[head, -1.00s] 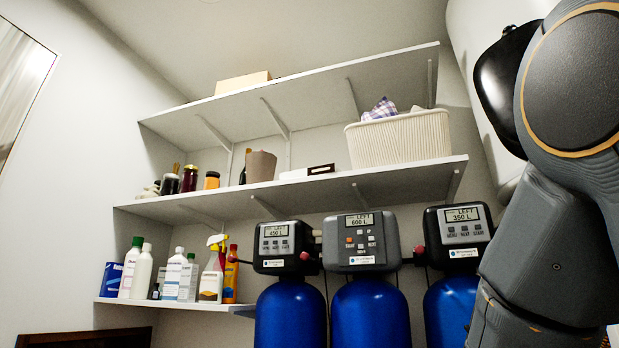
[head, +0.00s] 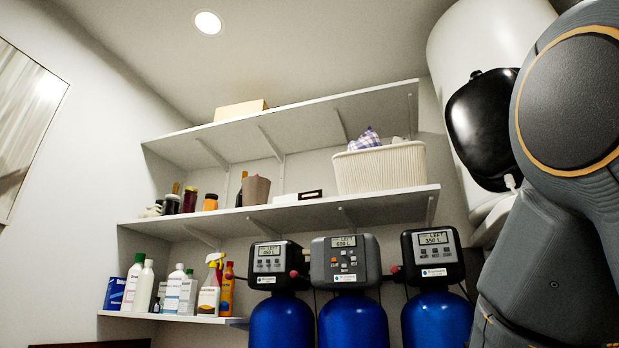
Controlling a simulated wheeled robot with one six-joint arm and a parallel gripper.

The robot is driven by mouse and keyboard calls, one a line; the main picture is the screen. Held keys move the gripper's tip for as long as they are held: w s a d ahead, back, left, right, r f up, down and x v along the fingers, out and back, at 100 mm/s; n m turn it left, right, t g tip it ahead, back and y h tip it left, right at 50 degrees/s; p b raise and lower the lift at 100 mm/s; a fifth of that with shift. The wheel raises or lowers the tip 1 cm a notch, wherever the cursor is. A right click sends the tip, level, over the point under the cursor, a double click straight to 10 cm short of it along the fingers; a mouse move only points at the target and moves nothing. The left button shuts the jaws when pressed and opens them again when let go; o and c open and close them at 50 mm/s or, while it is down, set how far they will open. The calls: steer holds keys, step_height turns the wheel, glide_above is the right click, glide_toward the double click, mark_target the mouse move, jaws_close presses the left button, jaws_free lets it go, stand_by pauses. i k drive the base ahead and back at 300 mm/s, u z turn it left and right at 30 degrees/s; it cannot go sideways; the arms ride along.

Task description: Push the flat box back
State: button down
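A low tan box (head: 240,109) lies on the top shelf (head: 310,112), left of its middle; only its front side shows above the shelf edge. A flat white box with a dark end (head: 298,196) lies on the middle shelf (head: 300,212), between a brown pot (head: 256,190) and a ribbed cream basket (head: 380,168). I cannot tell for sure which of the two is the flat box. My gripper is not in view; only my dark grey arm links show at the right edge, apart from both boxes.
Jars stand left on the middle shelf. Bottles (head: 175,290) and a blue carton (head: 115,294) crowd the lowest shelf. Several blue filter vessels (head: 352,318) with grey and black control heads stand below. A white tank (head: 470,70) with a black cover is at right.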

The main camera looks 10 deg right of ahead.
mark_target(319, 193)
steer(key=u, duration=0.1)
steer(key=i, duration=1)
steer(key=z, duration=0.4)
